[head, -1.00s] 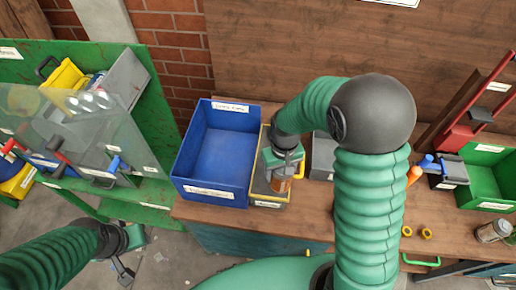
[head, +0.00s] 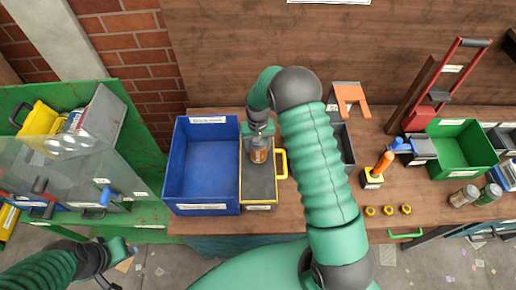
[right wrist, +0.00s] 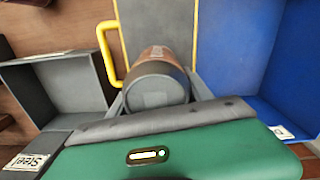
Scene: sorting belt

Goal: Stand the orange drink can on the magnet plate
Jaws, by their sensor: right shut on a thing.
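The orange drink can (head: 259,151) is in my right gripper (head: 260,137), over the far half of the magnet plate. In the right wrist view the can (right wrist: 160,70) shows its grey end, with the gripper (right wrist: 158,102) fingers on both sides. It looks about upright; whether its base touches the plate is hidden. The magnet plate (head: 258,188) is a dark grey panel with a yellow frame and a yellow side handle; its bare surface also shows in the right wrist view (right wrist: 183,28). My left gripper (head: 117,264) hangs low at the left, away from the bench; its fingers are unclear.
A blue bin (head: 205,165) stands close to the plate's left. A grey tray (head: 345,148) lies to its right, partly behind my right arm. An orange-handled tool (head: 383,163), a green bin (head: 464,150) and two cans (head: 465,196) are farther right. The near plate half is clear.

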